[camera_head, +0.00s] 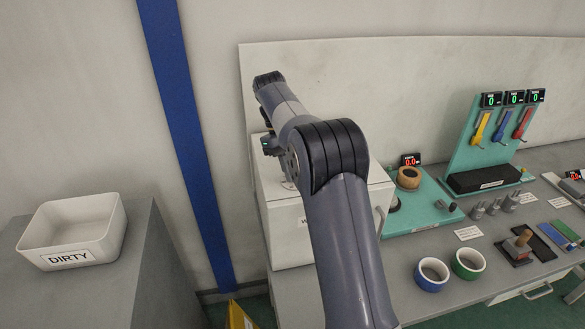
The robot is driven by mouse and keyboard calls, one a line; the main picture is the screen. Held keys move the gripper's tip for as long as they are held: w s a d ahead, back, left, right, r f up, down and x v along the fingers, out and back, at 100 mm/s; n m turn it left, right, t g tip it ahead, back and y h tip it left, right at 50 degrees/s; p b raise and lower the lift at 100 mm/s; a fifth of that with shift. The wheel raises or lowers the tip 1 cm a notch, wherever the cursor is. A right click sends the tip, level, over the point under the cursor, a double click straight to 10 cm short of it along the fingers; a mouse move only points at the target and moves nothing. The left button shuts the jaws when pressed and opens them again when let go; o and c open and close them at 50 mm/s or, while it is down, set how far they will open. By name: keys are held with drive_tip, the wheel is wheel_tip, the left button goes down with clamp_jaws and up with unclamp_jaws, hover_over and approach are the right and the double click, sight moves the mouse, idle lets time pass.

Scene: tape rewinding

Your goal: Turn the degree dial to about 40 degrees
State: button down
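I cannot pick out the degree dial for certain. A teal board (405,221) behind my arm carries a red-lit display (410,160) that seems to read 0.0, a wooden ring (409,178) and a small dark knob (448,206). Another red-lit display (573,175) is cut by the right edge, and its figures are too small to read. My arm rises from the bottom and bends over a white box. My gripper end (270,146) shows only partly, dark and small, over the box at left. Its fingers cannot be made out.
The white box (291,248) is partly hidden by my arm. Blue (431,285) and green (461,272) tape rolls lie near the table front. A teal stand (470,138) holds colored hooks under three displays. A white DIRTY bin (75,222) stands on a separate surface at left.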

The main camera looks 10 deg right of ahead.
drive_tip(key=shift+m, duration=0.5)
drive_tip(key=c, duration=1.2)
unclamp_jaws()
drive_tip(key=shift+c, duration=0.2)
